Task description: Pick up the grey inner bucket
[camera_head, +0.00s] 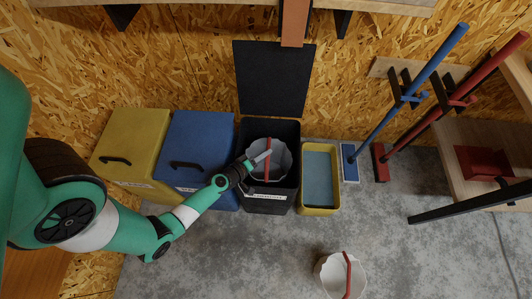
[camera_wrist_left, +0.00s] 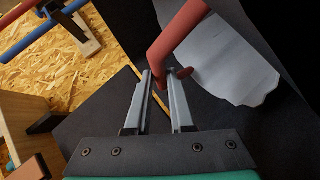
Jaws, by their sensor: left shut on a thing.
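The grey inner bucket (camera_head: 280,157) sits inside the open black bin (camera_head: 268,205). Its red handle (camera_head: 267,172) stands up across its opening. My left gripper (camera_head: 264,157) reaches in from the left over the bucket and is shut on the red handle. In the left wrist view, the fingertips (camera_wrist_left: 160,74) close at the hooked lower end of the handle (camera_wrist_left: 182,28), with the pale grey bucket (camera_wrist_left: 228,62) beyond. The bucket's lower part is hidden inside the bin. My right gripper is not in view.
A blue bin (camera_head: 200,135) and a yellow bin (camera_head: 135,140), both lidded, stand left of the black bin. Its raised black lid (camera_head: 274,80) leans back. A yellow-rimmed tub (camera_head: 320,209) stands at its right. A white bucket (camera_head: 335,278) is on the open concrete floor.

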